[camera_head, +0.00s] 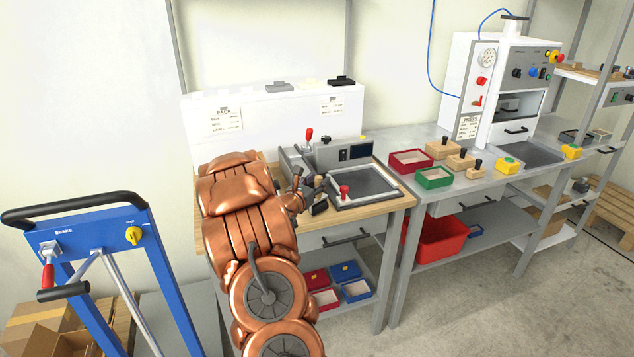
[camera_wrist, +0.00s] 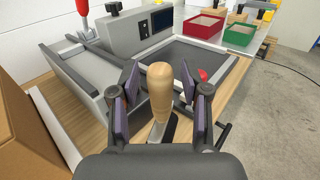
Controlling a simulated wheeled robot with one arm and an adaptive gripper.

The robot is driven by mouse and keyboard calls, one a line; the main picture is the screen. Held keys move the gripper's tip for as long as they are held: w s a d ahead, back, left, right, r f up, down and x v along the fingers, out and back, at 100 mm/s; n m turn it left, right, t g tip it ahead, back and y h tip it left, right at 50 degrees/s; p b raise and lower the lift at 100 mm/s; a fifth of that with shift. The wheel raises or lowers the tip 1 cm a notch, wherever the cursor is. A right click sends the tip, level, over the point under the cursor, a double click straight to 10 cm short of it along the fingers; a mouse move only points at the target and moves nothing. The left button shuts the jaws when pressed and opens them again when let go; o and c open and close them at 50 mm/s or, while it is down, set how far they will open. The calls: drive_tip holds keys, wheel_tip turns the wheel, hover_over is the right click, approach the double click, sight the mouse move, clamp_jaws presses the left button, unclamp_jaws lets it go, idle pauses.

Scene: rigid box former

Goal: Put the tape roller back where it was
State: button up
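The tape roller has a pale wooden handle (camera_wrist: 161,88) and a dark lower part. In the wrist view its handle stands upright between the two fingers of my gripper (camera_wrist: 160,80), with a visible gap on each side, so the gripper is open around it. In the head view, the handle (camera_head: 319,181) shows beside my gripper (camera_head: 297,192), at the front of the wooden bench, in front of the grey machine. Whether the roller's bottom touches the bench is hard to tell.
The grey box former (camera_head: 340,152) with red-knobbed levers and a dark recessed plate (camera_head: 366,185) lies just beyond my gripper. Red (camera_head: 410,160) and green (camera_head: 434,178) trays stand to the right. A cardboard piece (camera_wrist: 25,130) is close at the left in the wrist view.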

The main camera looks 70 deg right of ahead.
drive_tip(key=shift+r, duration=0.1)
drive_tip(key=shift+a, duration=0.15)
drive_tip(key=w+a+b, duration=0.1)
drive_tip(key=a+b, duration=0.1)
drive_tip(key=a, duration=0.9)
drive_tip(key=shift+w+a+b, duration=0.25)
drive_tip(key=shift+a+b, duration=0.1)
drive_tip(key=shift+b, duration=0.05)
drive_tip(key=shift+r, duration=0.15)
